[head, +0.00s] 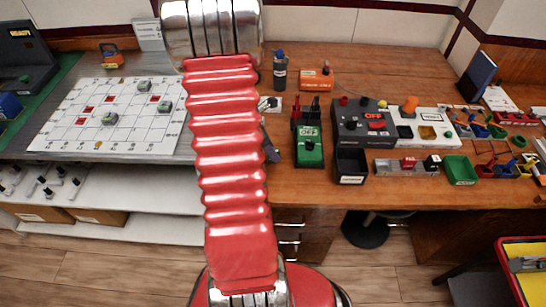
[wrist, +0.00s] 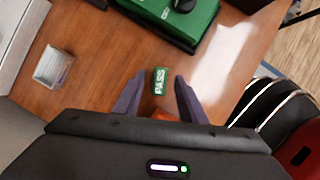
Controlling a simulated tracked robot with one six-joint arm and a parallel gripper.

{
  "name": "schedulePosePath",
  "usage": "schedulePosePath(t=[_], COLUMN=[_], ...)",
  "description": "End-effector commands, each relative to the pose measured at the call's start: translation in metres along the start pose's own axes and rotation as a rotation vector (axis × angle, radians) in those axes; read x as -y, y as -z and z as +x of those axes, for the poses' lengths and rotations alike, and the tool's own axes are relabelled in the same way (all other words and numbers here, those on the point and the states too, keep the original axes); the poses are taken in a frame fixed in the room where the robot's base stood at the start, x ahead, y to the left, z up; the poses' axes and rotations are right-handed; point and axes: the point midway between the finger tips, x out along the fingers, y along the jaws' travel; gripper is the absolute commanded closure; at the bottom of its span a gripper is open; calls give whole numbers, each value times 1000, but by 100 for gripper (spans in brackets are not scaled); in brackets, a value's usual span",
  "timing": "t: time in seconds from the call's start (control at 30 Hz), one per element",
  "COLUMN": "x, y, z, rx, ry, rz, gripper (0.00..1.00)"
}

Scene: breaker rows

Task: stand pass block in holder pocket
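The pass block (wrist: 160,81) is a small green block with white PASS lettering, on the wooden desk in the wrist view; my arm hides it in the head view. My gripper (wrist: 158,79) is open, one dark finger on each side of the block with gaps showing; I cannot tell whether the fingertips are level with it. One finger shows beside the red arm in the head view (head: 271,150). A grey holder (head: 385,167) on the right of the desk carries a red block (head: 408,163) and a dark block (head: 432,162); its left part looks empty.
A green device (head: 310,147) stands just right of my gripper, and also in the wrist view (wrist: 178,17). A black bin (head: 351,166) stands left of the holder, a green bin (head: 460,170) right of it. A grey control box (head: 363,122) stands behind.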

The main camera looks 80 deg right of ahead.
Motion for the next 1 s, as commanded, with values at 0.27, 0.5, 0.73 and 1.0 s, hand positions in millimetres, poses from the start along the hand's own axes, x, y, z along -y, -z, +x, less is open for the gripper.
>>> schedulePosePath(t=[0.27, 0.5, 0.73, 1.0], x=[0, 0, 0, 0], y=[0, 0, 0, 0], z=[0, 0, 0, 0], rx=[0, 0, 0, 0], ry=[0, 0, 0, 0], rz=[0, 0, 0, 0], gripper=[62, 78, 94, 100])
